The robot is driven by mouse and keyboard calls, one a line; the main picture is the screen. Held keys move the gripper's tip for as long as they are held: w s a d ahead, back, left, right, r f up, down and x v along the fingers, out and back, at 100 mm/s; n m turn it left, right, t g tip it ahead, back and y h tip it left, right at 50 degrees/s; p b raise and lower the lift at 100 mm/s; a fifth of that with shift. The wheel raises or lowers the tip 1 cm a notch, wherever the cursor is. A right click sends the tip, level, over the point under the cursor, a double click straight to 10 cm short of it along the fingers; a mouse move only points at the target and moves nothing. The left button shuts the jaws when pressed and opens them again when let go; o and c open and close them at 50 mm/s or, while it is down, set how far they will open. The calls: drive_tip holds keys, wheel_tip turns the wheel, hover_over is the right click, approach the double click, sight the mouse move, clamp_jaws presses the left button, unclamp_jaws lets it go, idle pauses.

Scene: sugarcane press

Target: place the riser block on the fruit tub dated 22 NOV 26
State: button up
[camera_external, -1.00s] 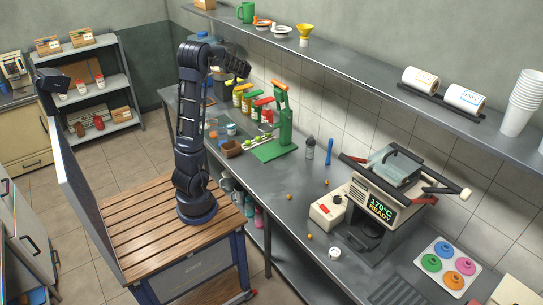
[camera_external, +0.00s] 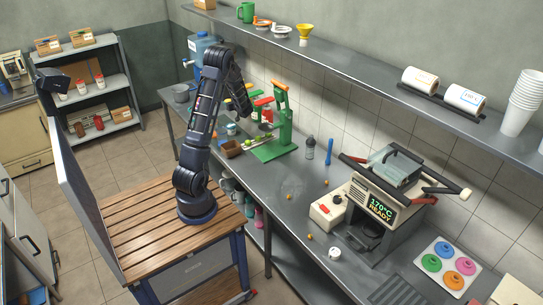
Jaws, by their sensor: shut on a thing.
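My gripper (camera_external: 244,106) is at the end of the folded-down arm, over the back left of the steel counter, in front of the sauce bottles. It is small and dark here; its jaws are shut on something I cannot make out. I cannot identify the riser block. A small tub with a bluish lid (camera_external: 231,129) stands on the counter below and left of my gripper. Other tubs near it are partly hidden by my arm. No date can be read at this size, so I cannot tell which tub is dated 22 NOV 26.
A brown open box (camera_external: 233,149) and a green hand press (camera_external: 281,125) stand close to my gripper. Bottles with red and green tops (camera_external: 264,108) line the wall. A wall shelf (camera_external: 350,62) runs above. The counter's middle (camera_external: 275,175) is mostly clear.

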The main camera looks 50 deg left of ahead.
sight(232, 126)
wheel_tip(232, 126, down, 15)
drive_tip(key=shift+f, duration=0.1)
idle(0.6)
drive_tip(key=shift+f, duration=0.2)
drive_tip(key=o, duration=1)
